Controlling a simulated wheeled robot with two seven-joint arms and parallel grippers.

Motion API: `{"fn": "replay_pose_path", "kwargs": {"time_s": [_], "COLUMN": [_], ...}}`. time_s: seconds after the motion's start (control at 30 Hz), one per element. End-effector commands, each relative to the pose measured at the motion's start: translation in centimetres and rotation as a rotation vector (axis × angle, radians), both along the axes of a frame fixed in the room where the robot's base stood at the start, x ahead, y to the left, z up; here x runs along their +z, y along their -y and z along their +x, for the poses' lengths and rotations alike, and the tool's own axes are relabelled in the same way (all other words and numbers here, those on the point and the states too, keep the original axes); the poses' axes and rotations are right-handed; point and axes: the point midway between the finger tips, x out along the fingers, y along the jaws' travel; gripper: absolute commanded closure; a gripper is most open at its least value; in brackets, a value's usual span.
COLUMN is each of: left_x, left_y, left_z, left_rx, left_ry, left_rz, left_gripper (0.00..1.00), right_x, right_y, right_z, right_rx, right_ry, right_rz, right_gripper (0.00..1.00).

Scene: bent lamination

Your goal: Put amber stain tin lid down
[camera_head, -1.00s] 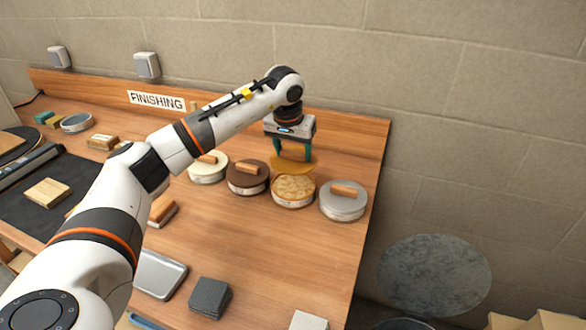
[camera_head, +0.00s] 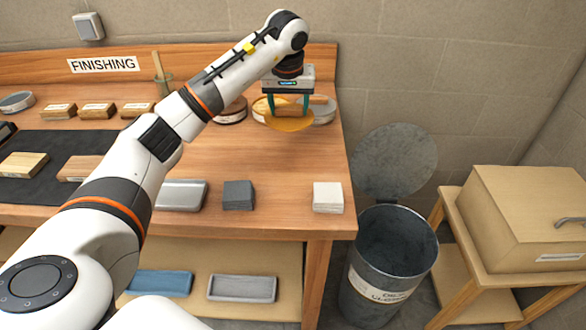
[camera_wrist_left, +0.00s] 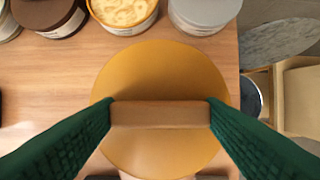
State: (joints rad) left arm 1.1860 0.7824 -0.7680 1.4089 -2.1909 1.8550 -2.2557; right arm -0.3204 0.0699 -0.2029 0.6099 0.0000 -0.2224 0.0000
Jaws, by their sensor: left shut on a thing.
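The amber stain tin lid (camera_head: 289,125) is a round amber disc with a wooden bar handle. My left gripper (camera_head: 288,108) is shut on that handle and holds the lid over the bench, in front of the tins. In the left wrist view the lid (camera_wrist_left: 160,75) fills the middle, with the wooden handle (camera_wrist_left: 160,114) between the green fingers. The open amber stain tin (camera_wrist_left: 123,10), pale yellow inside, stands just beyond the lid. My right gripper is not in view.
A brown-lidded tin (camera_wrist_left: 50,12) and a grey-lidded tin (camera_wrist_left: 204,10) flank the amber tin. A dark block stack (camera_head: 238,195) and a white one (camera_head: 328,197) sit near the bench's front edge. An open metal bin (camera_head: 392,262) stands right of the bench (camera_head: 280,175).

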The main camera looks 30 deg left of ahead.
Motion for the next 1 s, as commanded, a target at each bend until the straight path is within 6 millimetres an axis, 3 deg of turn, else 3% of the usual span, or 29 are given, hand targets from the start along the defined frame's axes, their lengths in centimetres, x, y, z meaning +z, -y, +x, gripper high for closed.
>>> {"fn": "replay_pose_path", "kwargs": {"time_s": [0.1, 0.23, 0.73, 1.0], "left_x": [-1.3, -3.9, -9.6, -10.0], "left_y": [0.0, 0.1, 0.1, 0.0], "left_z": [0.0, -0.1, 0.0, 0.0], "left_rx": [0.008, 0.008, 0.006, 0.006], "left_ry": [-0.004, -0.007, -0.003, 0.001], "left_rz": [-0.001, -0.003, -0.003, 0.000], "left_gripper": [0.59, 0.59, 0.59, 0.59], "right_x": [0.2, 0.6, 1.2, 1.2], "right_y": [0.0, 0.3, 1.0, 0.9], "right_z": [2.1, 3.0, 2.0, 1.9], "right_rx": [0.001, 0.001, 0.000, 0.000], "right_ry": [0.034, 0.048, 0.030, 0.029], "right_rz": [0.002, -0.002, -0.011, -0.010], "right_gripper": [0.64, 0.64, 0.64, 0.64]}}
